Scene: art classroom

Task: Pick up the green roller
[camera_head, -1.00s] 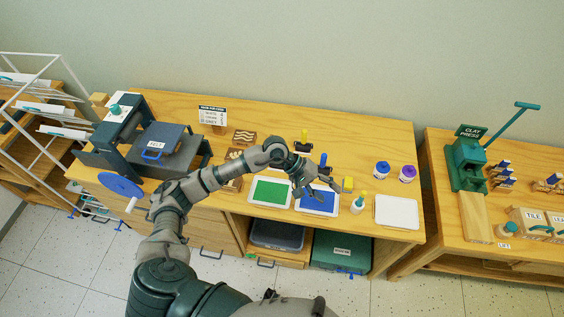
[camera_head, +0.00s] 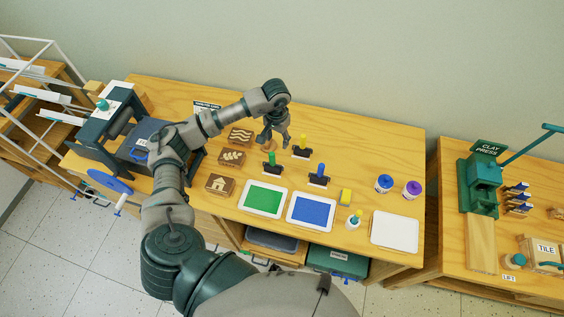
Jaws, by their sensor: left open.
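The green roller (camera_head: 271,168) has a green handle and a dark roller head. It stands on the wooden table just behind the green ink tray (camera_head: 264,198). My left gripper (camera_head: 271,146) is open, pointing down, just above and slightly behind the green roller's handle in the picture. I see no contact between them, though the exact gap is hard to tell. The yellow roller (camera_head: 301,148) stands to the right, and the blue roller (camera_head: 319,176) stands behind the blue ink tray (camera_head: 311,211). My right gripper is not in view.
Carved wooden blocks (camera_head: 232,157) lie left of the green roller. A yellow sponge (camera_head: 345,197), a small bottle (camera_head: 353,219), two paint jars (camera_head: 384,183) and a white tray (camera_head: 396,230) are to the right. A printing press (camera_head: 120,130) fills the table's left end.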

